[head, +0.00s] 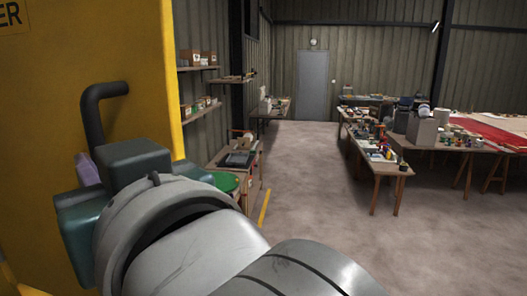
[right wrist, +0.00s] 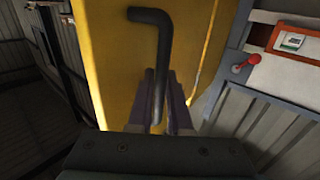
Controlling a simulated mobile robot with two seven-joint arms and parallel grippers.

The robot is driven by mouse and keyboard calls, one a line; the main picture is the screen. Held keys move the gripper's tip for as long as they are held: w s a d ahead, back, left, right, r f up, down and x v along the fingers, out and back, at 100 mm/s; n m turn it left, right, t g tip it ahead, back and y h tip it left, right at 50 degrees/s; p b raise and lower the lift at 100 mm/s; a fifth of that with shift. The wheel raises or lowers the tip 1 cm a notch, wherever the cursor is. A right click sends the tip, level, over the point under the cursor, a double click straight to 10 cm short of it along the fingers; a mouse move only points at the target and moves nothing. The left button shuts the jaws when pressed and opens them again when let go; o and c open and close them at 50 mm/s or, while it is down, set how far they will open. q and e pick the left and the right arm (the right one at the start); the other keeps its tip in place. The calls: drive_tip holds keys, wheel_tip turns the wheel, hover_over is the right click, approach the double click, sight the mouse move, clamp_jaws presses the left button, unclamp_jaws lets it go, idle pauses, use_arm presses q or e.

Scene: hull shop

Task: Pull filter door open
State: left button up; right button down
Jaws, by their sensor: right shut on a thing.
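The yellow filter door (head: 60,60) fills the left side of the head view, with part of a sign at its top left. It also shows in the right wrist view (right wrist: 112,60). A black bent handle (head: 93,104) stands out from its face, and it runs down the middle of the right wrist view (right wrist: 162,50). My right gripper (right wrist: 160,112) is shut on the lower part of the handle, with a purple finger on each side. In the head view my wrist hides part of the door. I cannot tell how far the door stands open. My left gripper is in neither view.
A grey panel (right wrist: 240,115) with a red knob (right wrist: 252,59) lies right of the door in the right wrist view. Cluttered tables (head: 378,167) stand right; the floor between is clear.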

drive_tip(key=c, duration=1.1)
unclamp_jaws()
drive_tip(key=shift+a, duration=0.1)
drive_tip(key=shift+s+d, duration=0.15)
drive_tip(key=shift+d, duration=0.05)
drive_tip(key=p+v, duration=0.5)
drive_tip(key=v, duration=0.4)
drive_tip(key=shift+s+d, duration=0.15)
drive_tip(key=shift+d, duration=0.05)
